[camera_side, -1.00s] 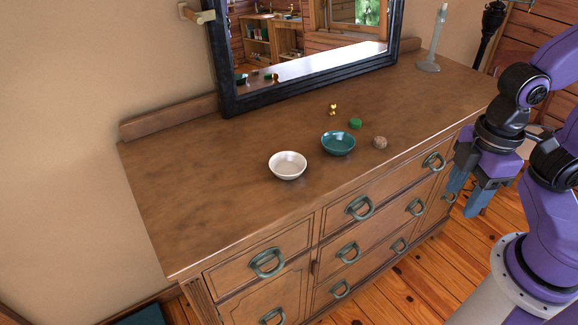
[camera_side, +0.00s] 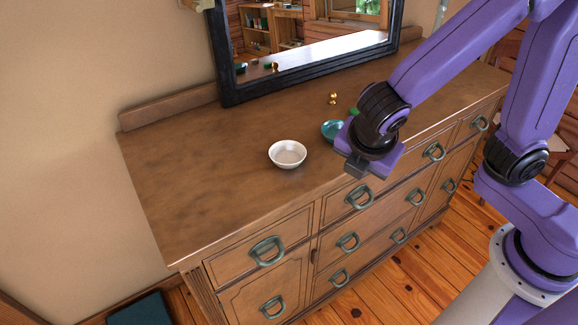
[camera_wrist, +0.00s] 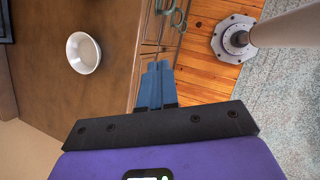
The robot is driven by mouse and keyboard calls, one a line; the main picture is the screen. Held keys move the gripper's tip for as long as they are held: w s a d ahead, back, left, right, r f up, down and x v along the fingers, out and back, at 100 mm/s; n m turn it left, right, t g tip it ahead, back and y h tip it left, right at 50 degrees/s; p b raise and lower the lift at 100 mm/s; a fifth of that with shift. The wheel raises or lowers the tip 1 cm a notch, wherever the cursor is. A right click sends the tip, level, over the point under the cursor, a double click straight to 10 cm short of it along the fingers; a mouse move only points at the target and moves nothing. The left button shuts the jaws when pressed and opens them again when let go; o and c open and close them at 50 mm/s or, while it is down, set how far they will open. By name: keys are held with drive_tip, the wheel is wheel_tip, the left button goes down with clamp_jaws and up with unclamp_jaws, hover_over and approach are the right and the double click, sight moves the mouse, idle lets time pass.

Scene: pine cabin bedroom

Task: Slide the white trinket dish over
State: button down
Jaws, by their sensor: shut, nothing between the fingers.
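The white trinket dish (camera_side: 287,154) is a small round bowl standing upright on the dresser top. In the wrist view the white dish (camera_wrist: 83,52) is up and left of my fingers, with bare wood between. My gripper (camera_wrist: 156,84) is shut and empty, its blue fingers side by side near the dresser's front edge. In the side view my gripper (camera_side: 358,169) is to the right of the white dish and apart from it. Its fingertips cannot be made out there.
A teal dish (camera_side: 330,130) stands right of the white one, partly hidden by my arm. A gold trinket (camera_side: 333,98) and a green item (camera_side: 354,111) lie behind. A mirror (camera_side: 228,75) stands at the back. The dresser top (camera_side: 205,170) is clear left of the white dish.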

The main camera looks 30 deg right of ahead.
drive_tip(key=w+a+f+n+t+h, duration=0.1)
drive_tip(key=w+a+n+t, duration=0.1)
drive_tip(key=w+a+n, duration=0.3)
drive_tip(key=a+f+n+t+h, duration=0.1)
drive_tip(key=a+n+t, duration=0.1)
drive_tip(key=a, duration=0.5)
approach(289, 168)
drive_tip(key=f, duration=0.3)
drive_tip(key=shift+s, duration=0.25)
drive_tip(key=w+d, duration=0.1)
drive_tip(key=w, duration=0.1)
drive_tip(key=shift+w+d, duration=0.3)
drive_tip(key=shift+d, duration=0.1)
drive_tip(key=shift+w+d+y, duration=0.2)
drive_tip(key=shift+w+y, duration=0.1)
drive_tip(key=shift+w, duration=0.05)
drive_tip(key=w+d, duration=0.3)
drive_tip(key=w, duration=0.1)
drive_tip(key=w+d, duration=0.2)
drive_tip(key=w, duration=0.2)
drive_tip(key=w+d, duration=0.3)
drive_tip(key=w, duration=0.1)
drive_tip(key=shift+w+d, duration=0.3)
drive_tip(key=shift+d, duration=0.05)
